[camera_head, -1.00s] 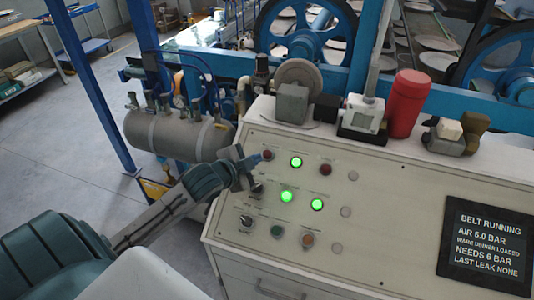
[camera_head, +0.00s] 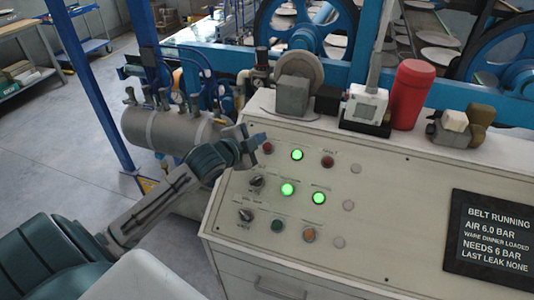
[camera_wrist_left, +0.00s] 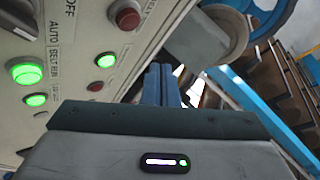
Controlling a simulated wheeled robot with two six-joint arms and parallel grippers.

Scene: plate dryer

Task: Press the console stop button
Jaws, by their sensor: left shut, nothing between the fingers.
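The pale console (camera_head: 400,219) has a sloped panel with several buttons, knobs and lamps. One dark red button (camera_head: 267,148) sits at the panel's upper left. Another red button (camera_head: 327,161) sits farther right, past a lit green lamp (camera_head: 297,155). Their labels are too small to read, so I cannot tell which is stop. My left gripper (camera_head: 260,140) is shut and empty, close to the upper-left red button; contact cannot be told. In the left wrist view its blue fingers (camera_wrist_left: 161,85) are together, with a red button (camera_wrist_left: 126,17) up and left of them.
The console screen (camera_head: 488,239) reads belt running, air 6.0 bar. A red cylinder (camera_head: 411,94), a small white device (camera_head: 366,105) and a grey block (camera_head: 293,96) stand on the console's back ledge. A grey tank (camera_head: 170,131) stands behind my left arm.

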